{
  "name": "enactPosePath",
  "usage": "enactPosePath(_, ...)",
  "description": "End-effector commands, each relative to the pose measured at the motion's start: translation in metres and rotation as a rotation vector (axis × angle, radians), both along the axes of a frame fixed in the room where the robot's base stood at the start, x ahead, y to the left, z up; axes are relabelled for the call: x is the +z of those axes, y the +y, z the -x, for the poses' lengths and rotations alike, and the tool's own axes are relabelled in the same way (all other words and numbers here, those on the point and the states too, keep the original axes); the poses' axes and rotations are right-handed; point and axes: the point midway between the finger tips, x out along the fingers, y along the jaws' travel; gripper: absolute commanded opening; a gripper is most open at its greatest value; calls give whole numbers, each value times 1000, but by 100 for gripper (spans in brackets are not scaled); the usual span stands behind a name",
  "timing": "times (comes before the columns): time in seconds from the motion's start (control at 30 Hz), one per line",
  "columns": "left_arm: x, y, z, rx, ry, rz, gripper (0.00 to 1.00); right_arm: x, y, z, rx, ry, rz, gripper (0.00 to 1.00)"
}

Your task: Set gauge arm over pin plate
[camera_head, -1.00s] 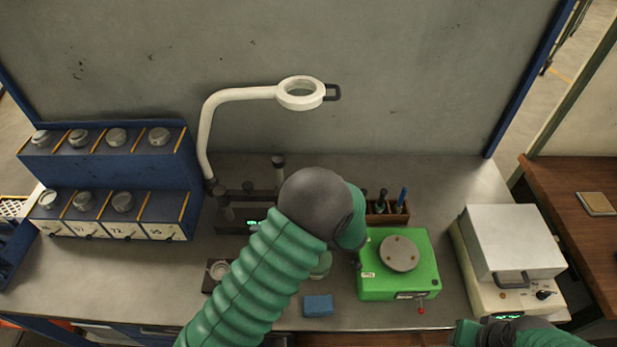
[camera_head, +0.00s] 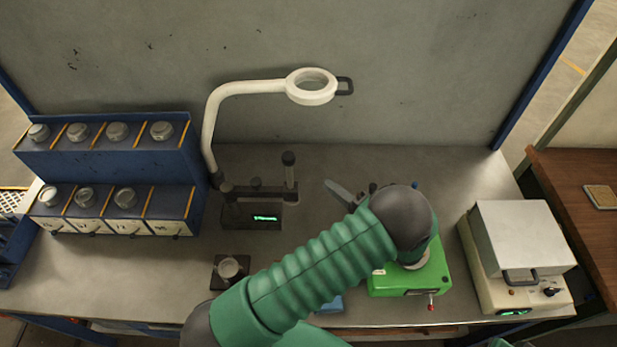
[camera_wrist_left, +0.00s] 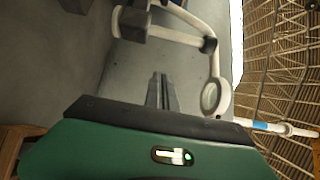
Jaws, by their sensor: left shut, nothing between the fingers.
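The gauge appears to be the dark stand (camera_head: 253,213) with a green display, at the back of the bench in the head view. Its dark horizontal arm (camera_head: 258,191) runs between upright posts, the taller at the right end. A small dark plate (camera_head: 214,283) bearing a round silver piece lies in front of it; I cannot tell whether this is the pin plate. My left gripper (camera_head: 338,192) is shut and empty, right of the gauge and apart from it, pointing left. The wrist view shows its closed fingers (camera_wrist_left: 162,92). My right gripper is out of view.
A white magnifier (camera_head: 311,87) overhangs the back. A green machine (camera_head: 405,281) is partly hidden under my left arm. A blue rack (camera_head: 100,160) with several silver pieces stands left; a white-lidded box (camera_head: 522,240) stands right. The bench between rack and small plate is clear.

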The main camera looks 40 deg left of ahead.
Motion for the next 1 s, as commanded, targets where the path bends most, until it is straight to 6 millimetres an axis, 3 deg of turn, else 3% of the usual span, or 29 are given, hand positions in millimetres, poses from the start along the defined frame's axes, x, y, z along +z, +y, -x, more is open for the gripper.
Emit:
enactPosePath(0.17, 4, 25, -1, 6, 3, 1, 0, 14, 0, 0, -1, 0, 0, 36)
enactPosePath(0.5, 4, 100, -8, 6, 2, 2, 0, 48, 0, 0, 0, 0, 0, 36)
enactPosePath(0.73, 3, 91, 23, 1, 3, 2, 0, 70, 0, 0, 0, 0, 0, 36)
enactPosePath(1.0, -1, 88, 29, 0, 0, 2, 0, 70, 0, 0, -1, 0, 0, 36)
